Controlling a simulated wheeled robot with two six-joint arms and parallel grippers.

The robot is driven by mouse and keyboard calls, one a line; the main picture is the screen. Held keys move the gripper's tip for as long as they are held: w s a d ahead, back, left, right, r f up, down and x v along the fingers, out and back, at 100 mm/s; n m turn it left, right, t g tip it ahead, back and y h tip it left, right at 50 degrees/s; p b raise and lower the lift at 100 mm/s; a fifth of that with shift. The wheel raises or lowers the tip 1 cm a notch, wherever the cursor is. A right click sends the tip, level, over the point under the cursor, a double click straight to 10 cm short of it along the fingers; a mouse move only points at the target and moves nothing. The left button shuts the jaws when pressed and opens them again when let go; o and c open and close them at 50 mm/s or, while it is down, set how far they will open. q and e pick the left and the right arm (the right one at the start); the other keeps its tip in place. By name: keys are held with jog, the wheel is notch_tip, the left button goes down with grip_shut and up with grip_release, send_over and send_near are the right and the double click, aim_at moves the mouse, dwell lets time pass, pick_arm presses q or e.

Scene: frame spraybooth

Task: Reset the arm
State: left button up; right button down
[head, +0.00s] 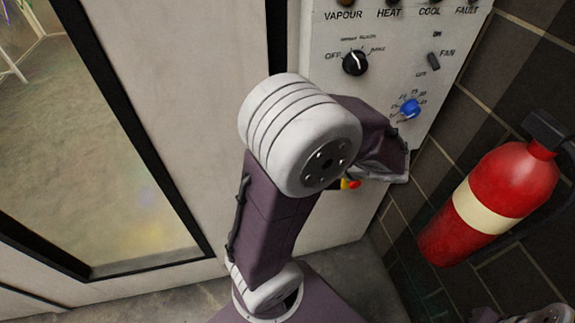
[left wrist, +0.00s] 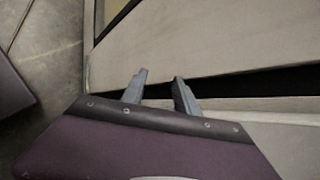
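My left arm rises through the middle of the head view and bends at a big white joint. Its dark, grey-edged end part lies to the right of that joint, in front of the lower control panel (head: 325,42), and its fingertips cannot be made out there. In the left wrist view my left gripper (left wrist: 160,78) shows two grey fingers apart with nothing between them. A pale panel with a black strip lies beyond them; I cannot tell if they touch it. My right gripper is not in view.
The panel carries a black rotary knob (head: 355,62), a fan switch (head: 433,62), a blue dial (head: 410,108) and a red button (head: 352,184) partly hidden by my arm. A red fire extinguisher (head: 490,203) hangs on the tiled wall at right. A black-framed window (head: 90,140) is at left.

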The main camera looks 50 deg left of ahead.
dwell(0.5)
pick_arm(q)
jog(key=s+d+f+n+h, duration=0.4)
jog(key=s+d+f+h, duration=0.25)
jog(key=d+f, duration=0.3)
jog(key=w+d+f+n+t+h, duration=0.2)
jog(key=w+d+f+t+h, duration=0.1)
jog(key=w+d, duration=0.3)
jog(key=shift+w+d+f+h, duration=0.2)
jog(key=shift+w+f+h, duration=0.1)
jog(key=shift+w+h, duration=0.5)
